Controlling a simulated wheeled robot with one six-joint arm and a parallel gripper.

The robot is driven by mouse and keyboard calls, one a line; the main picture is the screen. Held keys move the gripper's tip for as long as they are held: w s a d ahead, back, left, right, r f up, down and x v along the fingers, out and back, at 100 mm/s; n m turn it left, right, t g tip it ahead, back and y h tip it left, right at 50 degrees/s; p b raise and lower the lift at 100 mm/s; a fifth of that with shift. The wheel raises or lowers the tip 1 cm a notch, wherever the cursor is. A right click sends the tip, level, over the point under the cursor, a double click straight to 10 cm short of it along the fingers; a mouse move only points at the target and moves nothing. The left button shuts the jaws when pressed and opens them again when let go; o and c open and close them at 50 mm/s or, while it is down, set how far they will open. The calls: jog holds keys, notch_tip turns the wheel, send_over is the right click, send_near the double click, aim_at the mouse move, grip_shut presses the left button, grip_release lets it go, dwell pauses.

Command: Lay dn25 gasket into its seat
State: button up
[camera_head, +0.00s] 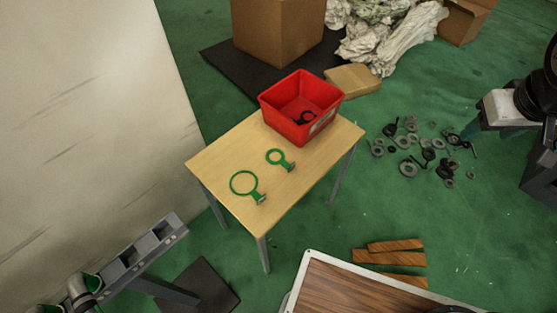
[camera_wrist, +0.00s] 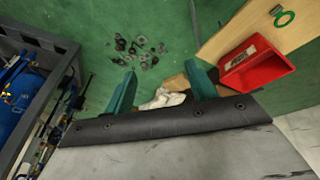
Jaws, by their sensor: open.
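Two green rings with tabs lie flat on a small wooden table (camera_head: 225,150). The larger ring (camera_head: 231,184) is nearer the front left, and the smaller ring (camera_head: 269,153) lies between it and a red bin. I cannot read which one is the dn25 gasket. One green ring (camera_wrist: 277,19) also shows at the top right of the wrist view. My gripper (camera_wrist: 160,70) is open and empty, its two teal fingers well apart and away from the table. I cannot make out the gasket seat in either view.
The red bin (camera_head: 285,124) stands at the table's back with a dark part inside. Several dark fittings (camera_head: 408,169) lie scattered on the green floor. Cardboard boxes (camera_head: 275,35) and crumpled wrapping (camera_head: 385,40) are behind. Wooden planks (camera_head: 395,246) lie at front right.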

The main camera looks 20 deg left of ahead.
jog(key=w+a+f+n+t+y, duration=0.1)
jog(key=w+a+f+n, duration=0.1)
jog(key=w+a+f, duration=0.4)
jog(key=n+g+y, duration=0.2)
jog(key=n+y, duration=0.6)
send_near(292, 166)
jog(key=shift+w+a+f, duration=0.35)
jog(key=shift+f, duration=0.1)
jog(key=x, duration=0.7)
jog(key=shift+s+a+f, duration=0.1)
jog(key=shift+s+a, duration=0.05)
jog(key=shift+a, duration=0.05)
jog(key=c, duration=1.1)
